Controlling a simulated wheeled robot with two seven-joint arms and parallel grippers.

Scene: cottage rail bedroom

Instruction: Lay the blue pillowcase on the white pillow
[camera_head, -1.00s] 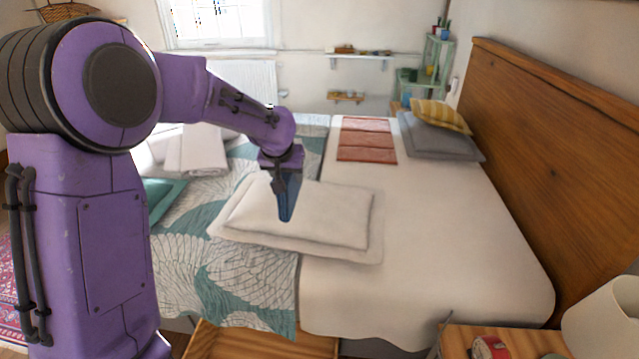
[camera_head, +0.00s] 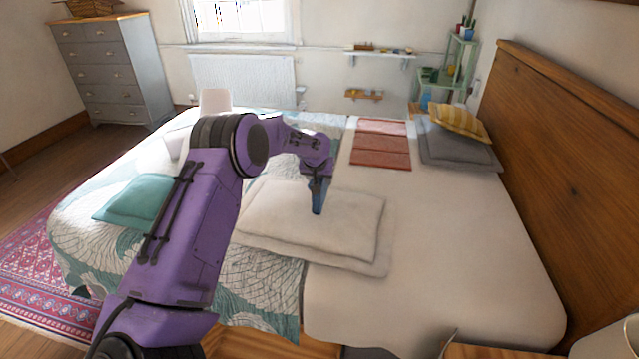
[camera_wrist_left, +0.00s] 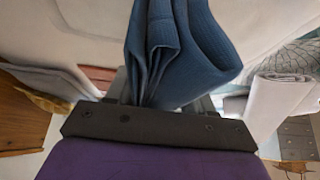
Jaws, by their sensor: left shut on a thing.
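The blue pillowcase (camera_head: 317,208) is a small dark blue strip hanging from my left gripper (camera_head: 318,190) in the head view. The left wrist view shows the pillowcase (camera_wrist_left: 175,50) as bunched folds of cloth, with my left gripper (camera_wrist_left: 165,101) shut on it. The white pillow (camera_head: 345,234) lies flat on the bed, on a wider white flat piece (camera_head: 378,262). The gripper and cloth are over the pillow's middle part. I cannot tell whether the cloth's lower end touches the pillow. My right gripper is not in view.
The bed (camera_head: 470,250) has a wooden headboard (camera_head: 535,150) on the right. Red folded cloth (camera_head: 381,145), a grey pillow (camera_head: 455,150) and a yellow striped cushion (camera_head: 458,122) lie beyond the pillow. A teal cushion (camera_head: 135,200) lies left. The near right bed surface is clear.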

